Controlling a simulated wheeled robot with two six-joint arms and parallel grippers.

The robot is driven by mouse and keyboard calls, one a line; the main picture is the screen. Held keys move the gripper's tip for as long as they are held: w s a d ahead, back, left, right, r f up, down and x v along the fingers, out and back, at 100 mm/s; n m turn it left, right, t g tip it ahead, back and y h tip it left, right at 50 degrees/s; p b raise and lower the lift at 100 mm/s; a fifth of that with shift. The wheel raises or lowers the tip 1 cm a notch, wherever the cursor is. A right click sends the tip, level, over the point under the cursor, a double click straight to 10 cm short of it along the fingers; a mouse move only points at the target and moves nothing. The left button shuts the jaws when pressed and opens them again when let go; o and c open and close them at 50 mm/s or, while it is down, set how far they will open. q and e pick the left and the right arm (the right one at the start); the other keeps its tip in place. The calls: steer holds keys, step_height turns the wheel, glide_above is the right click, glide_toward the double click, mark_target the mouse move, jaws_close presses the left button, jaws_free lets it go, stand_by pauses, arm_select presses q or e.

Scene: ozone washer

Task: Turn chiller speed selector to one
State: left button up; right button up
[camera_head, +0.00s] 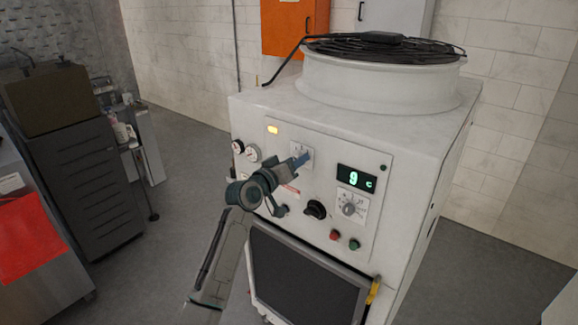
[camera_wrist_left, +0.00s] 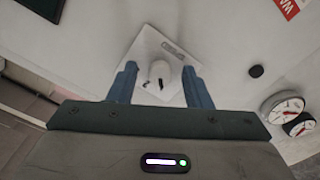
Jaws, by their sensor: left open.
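The selector is a small white knob (camera_wrist_left: 160,72) with a dark mark, on a square pale plate (camera_wrist_left: 150,50) in the left wrist view. In the head view its plate (camera_head: 306,152) sits high on the panel of the white chiller (camera_head: 267,108), partly hidden by my left gripper (camera_head: 300,160). My left gripper is open in the left wrist view (camera_wrist_left: 160,86), its blue fingers on either side of the knob with gaps between. Whether the fingertips touch the plate cannot be told. My right gripper is not in view.
A green display (camera_head: 357,179), a grey dial (camera_head: 350,206), a black knob (camera_head: 316,209) and red and green buttons (camera_head: 344,239) are right of and below my gripper. Two gauges (camera_head: 252,153) are at left. A fan (camera_head: 385,48) tops the chiller.

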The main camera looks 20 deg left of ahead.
arm_select(q)
steer(key=b+v, duration=0.3)
steer(key=v, duration=0.7)
steer(key=shift+s+b, duration=0.3)
steer(key=shift+a, duration=0.1)
